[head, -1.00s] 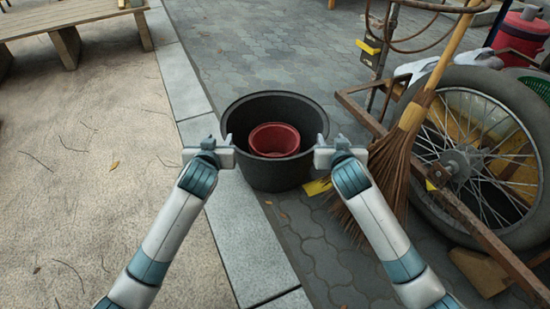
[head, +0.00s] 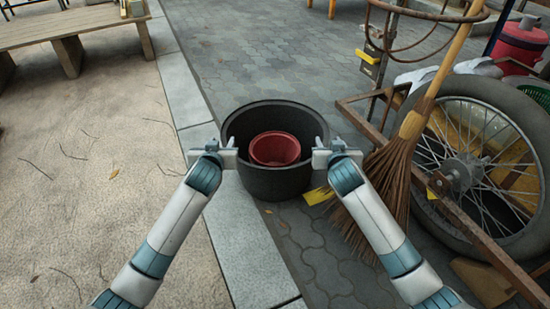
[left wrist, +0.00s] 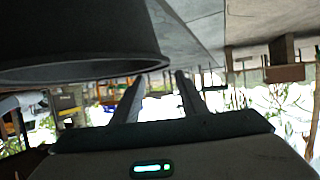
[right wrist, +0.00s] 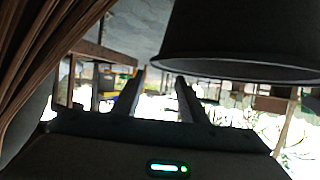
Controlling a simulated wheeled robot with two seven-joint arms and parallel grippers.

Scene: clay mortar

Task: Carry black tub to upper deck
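The black tub (head: 277,183) stands upright on the grey paving, beside a pale stone kerb. A smaller red pot (head: 276,150) sits inside it. The tub wall also shows in the left wrist view (left wrist: 80,40) and the right wrist view (right wrist: 240,40). My left gripper (head: 230,155) is at the tub's left side, and my right gripper (head: 318,156) is at its right side. In the wrist views, the left fingers (left wrist: 158,82) and right fingers (right wrist: 162,82) are apart with nothing seen between them. Contact with the tub cannot be told. I cannot identify the upper deck.
A straw broom (head: 385,185) and a spoked wheel (head: 465,165) on a rusty frame stand close on the right. A yellow piece (head: 318,196) lies by the tub. A wooden bench (head: 90,30) is at the upper left. The sandy ground (head: 80,180) on the left is mostly clear.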

